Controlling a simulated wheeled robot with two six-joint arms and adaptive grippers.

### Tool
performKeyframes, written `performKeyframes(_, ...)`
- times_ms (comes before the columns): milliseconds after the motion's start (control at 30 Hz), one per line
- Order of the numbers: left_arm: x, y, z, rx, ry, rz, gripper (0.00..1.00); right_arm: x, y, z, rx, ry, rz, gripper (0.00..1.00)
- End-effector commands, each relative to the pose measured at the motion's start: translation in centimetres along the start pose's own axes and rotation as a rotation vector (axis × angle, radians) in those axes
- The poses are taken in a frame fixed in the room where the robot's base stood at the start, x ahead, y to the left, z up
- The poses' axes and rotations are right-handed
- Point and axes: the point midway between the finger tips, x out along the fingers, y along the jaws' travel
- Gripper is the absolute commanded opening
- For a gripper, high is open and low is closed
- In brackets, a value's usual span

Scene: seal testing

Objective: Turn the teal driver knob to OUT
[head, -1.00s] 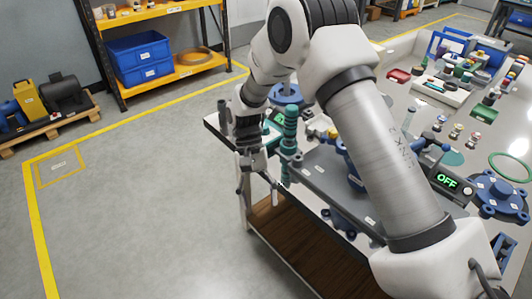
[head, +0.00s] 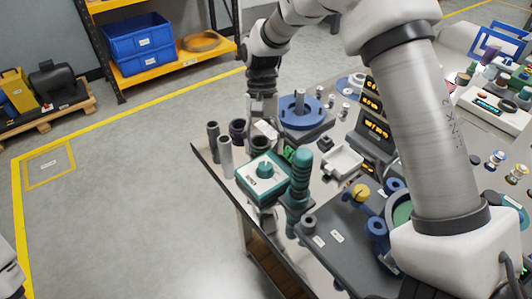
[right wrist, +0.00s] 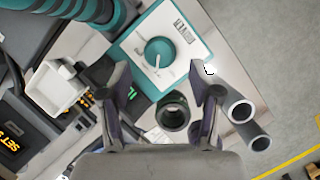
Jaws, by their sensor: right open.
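The teal driver box (head: 262,181) stands near the table's left corner. On its pale top sits a round teal knob (head: 264,169). In the right wrist view the knob (right wrist: 158,53) shows a white pointer line towards the bottom of the picture; the printed label beside it is too small to read. My right gripper (head: 263,126) is just behind the box in the head view. In the right wrist view its fingers (right wrist: 163,76) are spread, with the knob ahead of the gap and nothing held.
Grey upright tubes (head: 225,157) stand left of the box, and a dark hollow cylinder (right wrist: 172,112) lies below the finger gap. A teal ribbed column (head: 300,175) stands close at right. A white tray (head: 342,162) and a blue round fixture (head: 302,113) are nearby.

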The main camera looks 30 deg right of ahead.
Motion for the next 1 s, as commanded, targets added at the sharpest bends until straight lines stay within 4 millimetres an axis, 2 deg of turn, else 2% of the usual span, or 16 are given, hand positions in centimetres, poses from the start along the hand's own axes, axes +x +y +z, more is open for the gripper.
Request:
performKeyframes(33, 0.3, 0.0, 0.0, 0.0, 0.0, 0.0, 0.4, 1.3, 0.1, 0.0, 0.0, -0.004, 0.002, 0.63)
performKeyframes(200, 0.5, 0.0, 0.0, 0.001, 0.0, 0.0, 0.4, 3.8, 0.1, 0.0, -0.001, -0.002, 0.002, 0.63)
performKeyframes(500, 0.5, 0.0, 0.0, 0.001, 0.001, 0.0, 0.4, 4.4, 0.0, 0.0, -0.001, 0.001, 0.001, 0.63)
performKeyframes(667, 0.5, 0.0, 0.0, 0.001, 0.001, 0.0, 0.4, 4.4, 0.0, 0.0, -0.001, 0.001, 0.001, 0.07)
performKeyframes(700, 0.5, 0.0, 0.0, 0.001, 0.001, 0.0, 0.4, 4.4, 0.0, 0.0, -0.001, 0.001, 0.001, 0.03)
performKeyframes(1000, 0.0, 0.0, 0.0, 0.001, 0.001, 0.0, 0.4, 4.2, 0.0, 0.1, -0.015, 0.001, 0.008, 0.03)
